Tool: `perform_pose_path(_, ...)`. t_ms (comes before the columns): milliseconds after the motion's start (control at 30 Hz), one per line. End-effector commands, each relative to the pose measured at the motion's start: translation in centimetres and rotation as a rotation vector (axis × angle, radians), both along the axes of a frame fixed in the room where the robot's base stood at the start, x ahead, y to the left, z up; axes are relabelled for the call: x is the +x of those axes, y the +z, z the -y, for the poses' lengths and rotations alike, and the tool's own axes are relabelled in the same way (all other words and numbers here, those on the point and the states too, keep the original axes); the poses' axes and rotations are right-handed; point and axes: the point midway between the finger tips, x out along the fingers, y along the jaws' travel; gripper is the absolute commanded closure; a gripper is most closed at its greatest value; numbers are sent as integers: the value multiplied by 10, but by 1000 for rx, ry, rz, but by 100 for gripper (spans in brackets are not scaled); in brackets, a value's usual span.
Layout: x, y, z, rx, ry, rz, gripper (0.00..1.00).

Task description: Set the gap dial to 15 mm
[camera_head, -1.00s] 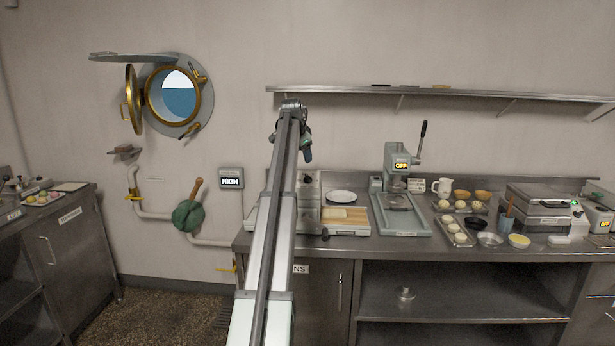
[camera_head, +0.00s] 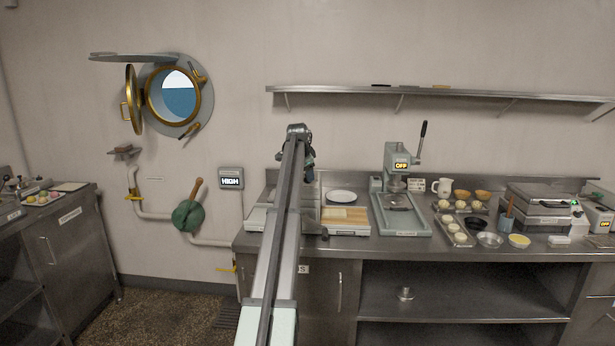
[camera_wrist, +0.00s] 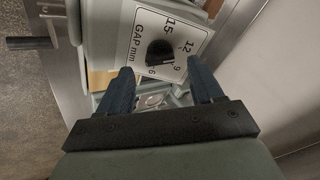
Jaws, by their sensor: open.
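The gap dial (camera_wrist: 160,52) is a black knob on a white plate marked "GAP mm" with 15, 12, 9 and 6 around it, in the upper middle of the wrist view. I cannot clearly tell which number the knob points at. My gripper (camera_wrist: 161,68) is open, with its two dark blue fingers apart. The knob shows between and just beyond the fingertips, and nothing is held. I cannot tell whether a finger touches it. In the head view my arm hides most of the dial's machine (camera_head: 309,200), and the dial cannot be made out.
A press (camera_head: 397,165) showing "OFF" stands farther right. A wall shelf (camera_head: 450,94) runs above. In the wrist view, a dark-handled lever (camera_wrist: 30,43) is at upper left.

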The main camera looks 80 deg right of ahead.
Motion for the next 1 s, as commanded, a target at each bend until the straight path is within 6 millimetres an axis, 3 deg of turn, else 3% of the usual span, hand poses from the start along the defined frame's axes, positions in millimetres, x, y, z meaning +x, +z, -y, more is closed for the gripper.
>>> perform_pose_path(300, -3, -24, 16, 0, 0, 0, 34)
perform_pose_path(667, -3, -26, 17, -1, 0, 0, 34)
perform_pose_path(1000, -3, -26, 17, -1, 0, 0, 67)
